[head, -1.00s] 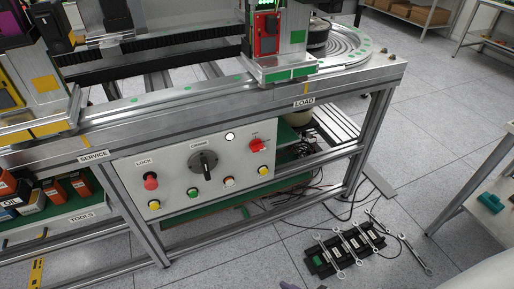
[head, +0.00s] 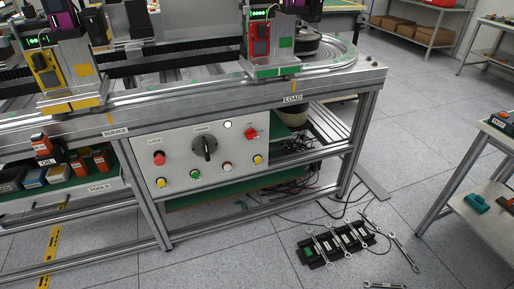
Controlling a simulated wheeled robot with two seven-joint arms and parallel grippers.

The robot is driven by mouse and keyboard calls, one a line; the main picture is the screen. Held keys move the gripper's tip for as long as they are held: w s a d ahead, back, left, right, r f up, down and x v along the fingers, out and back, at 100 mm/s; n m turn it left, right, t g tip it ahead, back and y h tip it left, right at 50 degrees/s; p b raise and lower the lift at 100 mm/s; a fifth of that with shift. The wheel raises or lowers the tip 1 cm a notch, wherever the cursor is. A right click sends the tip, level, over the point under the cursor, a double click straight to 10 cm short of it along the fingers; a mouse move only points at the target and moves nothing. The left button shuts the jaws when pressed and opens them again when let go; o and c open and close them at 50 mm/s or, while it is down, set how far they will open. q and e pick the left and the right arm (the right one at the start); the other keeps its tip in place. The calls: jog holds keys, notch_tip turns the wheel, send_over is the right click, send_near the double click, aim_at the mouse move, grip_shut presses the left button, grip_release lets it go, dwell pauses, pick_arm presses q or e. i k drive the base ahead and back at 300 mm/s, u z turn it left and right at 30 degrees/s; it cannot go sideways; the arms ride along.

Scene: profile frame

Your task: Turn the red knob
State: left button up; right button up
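A red mushroom-shaped button (head: 159,158) is on the panel's left under the word LOCK. A large black rotary knob (head: 204,147) is between them, pointing roughly upright. Neither of my grippers shows in the head view.
Small yellow, green and white buttons line the panel's lower part. Loose cables lie on the floor beneath the frame. A black rack with wrenches (head: 335,242) lies on the floor at right. A bench (head: 490,200) stands at the right edge. Floor in front is mostly clear.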

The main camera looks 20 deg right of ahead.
aim_at(251, 134)
jog(key=u, duration=0.25)
jog(key=i, duration=1.45)
jog(key=z, duration=0.4)
